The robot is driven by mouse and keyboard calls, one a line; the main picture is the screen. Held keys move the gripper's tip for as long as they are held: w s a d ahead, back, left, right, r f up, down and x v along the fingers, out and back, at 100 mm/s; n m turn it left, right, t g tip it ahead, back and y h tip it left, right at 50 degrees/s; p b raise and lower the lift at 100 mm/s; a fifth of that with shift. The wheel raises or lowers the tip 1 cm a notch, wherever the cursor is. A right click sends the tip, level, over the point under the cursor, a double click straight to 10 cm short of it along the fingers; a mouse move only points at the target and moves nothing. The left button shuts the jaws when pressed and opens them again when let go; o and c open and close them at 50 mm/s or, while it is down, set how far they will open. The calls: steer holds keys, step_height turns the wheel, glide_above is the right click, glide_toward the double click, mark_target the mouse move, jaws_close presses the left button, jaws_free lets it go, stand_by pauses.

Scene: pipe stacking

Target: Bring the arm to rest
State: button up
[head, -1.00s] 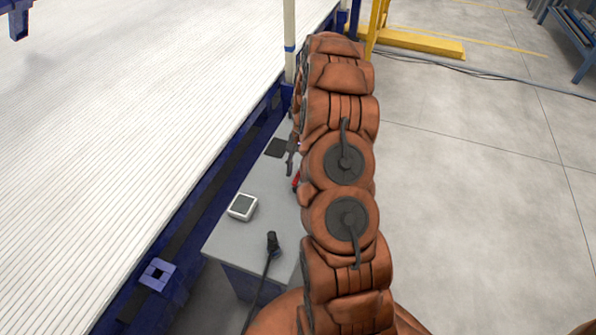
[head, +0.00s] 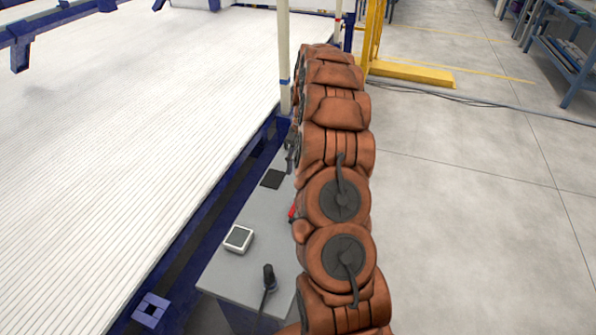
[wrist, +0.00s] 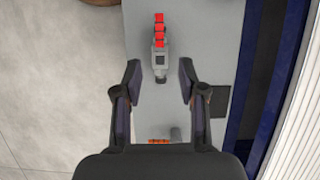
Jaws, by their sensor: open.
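My arm (head: 338,200), in orange-brown padded covers, reaches from the bottom of the head view toward the back. In the head view only a small dark part of the gripper (head: 291,148) shows left of the arm; the rest is hidden. A grey tool with a red end (wrist: 160,50) lies on the cabinet top beyond the fingertips. Its red part (head: 292,212) peeks out beside the arm in the head view.
A white box (head: 238,239), a black handle with a cable (head: 268,276) and a black pad (head: 273,179) are on the cabinet. The ribbed white bed (head: 130,150) with a blue frame runs along the left. A white post (head: 284,60) stands near my gripper.

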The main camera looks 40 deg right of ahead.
stand_by(0.4)
steer(key=s+a+r+n+h, duration=0.1)
steer(key=s+a+r+n, duration=0.2)
steer(key=s+a+r, duration=0.5)
steer(key=s+a+r+n, duration=0.1)
steer(key=a+r+n, duration=0.2)
steer(key=a, duration=0.9)
steer(key=s+a+n+h, duration=0.1)
steer(key=s+a+n, duration=0.25)
steer(key=s, duration=0.85)
steer(key=s+a+n+h, duration=0.2)
steer(key=s+a, duration=0.3)
steer(key=s, duration=0.7)
step_height(320, 180, up, 17)
steer(key=w+p, duration=0.1)
steer(key=p, duration=1.4)
steer(key=shift+w, duration=0.4)
steer(key=shift+a+f, duration=0.1)
steer(key=shift+a, duration=0.05)
